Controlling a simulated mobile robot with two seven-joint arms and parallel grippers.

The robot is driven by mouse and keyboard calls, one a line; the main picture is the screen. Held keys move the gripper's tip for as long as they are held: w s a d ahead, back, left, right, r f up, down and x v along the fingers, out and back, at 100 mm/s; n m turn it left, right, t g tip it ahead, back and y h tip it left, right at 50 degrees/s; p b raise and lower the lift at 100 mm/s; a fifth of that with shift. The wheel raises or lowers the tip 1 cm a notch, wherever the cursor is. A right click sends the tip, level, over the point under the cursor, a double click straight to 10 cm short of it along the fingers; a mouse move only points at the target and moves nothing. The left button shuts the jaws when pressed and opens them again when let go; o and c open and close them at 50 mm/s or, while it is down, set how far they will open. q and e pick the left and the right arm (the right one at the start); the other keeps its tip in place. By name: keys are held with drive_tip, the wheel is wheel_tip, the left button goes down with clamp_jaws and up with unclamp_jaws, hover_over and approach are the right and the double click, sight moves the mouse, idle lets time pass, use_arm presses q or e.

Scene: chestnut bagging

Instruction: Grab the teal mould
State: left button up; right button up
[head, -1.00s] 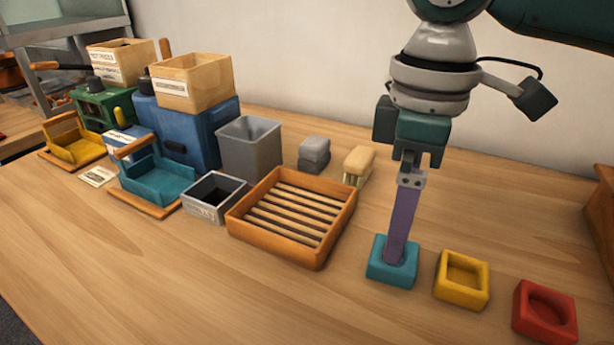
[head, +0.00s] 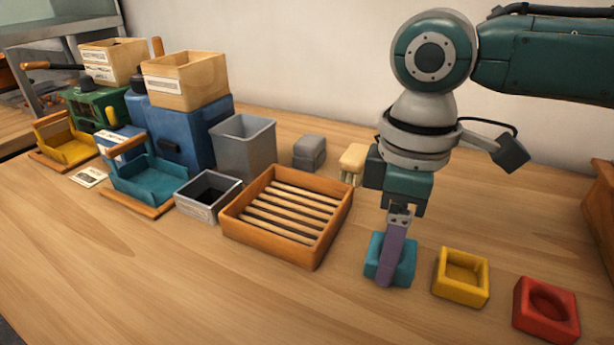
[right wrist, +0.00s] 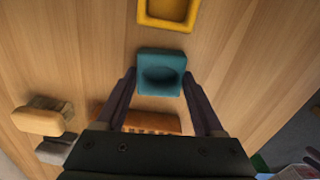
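The teal mould (head: 405,266) is a small square block with a hollow in its top, on the wooden table right of the slatted tray. In the right wrist view the teal mould (right wrist: 160,74) lies between the tips of my two purple fingers. My right gripper (head: 385,280) points down at the mould, and a finger covers its middle in the head view. In the right wrist view my right gripper (right wrist: 159,78) is open, with a finger on each side. I cannot tell whether the fingers touch it.
A yellow mould (head: 462,278) and a red mould (head: 546,310) stand to the right. The slatted wooden tray (head: 268,254) is to the left, with a yellowish brush (head: 353,160) and a grey block (head: 310,150) behind. The table's front is clear.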

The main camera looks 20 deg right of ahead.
drive_tip(key=c, duration=0.8)
drive_tip(key=shift+r, duration=0.1)
drive_tip(key=shift+c, duration=0.2)
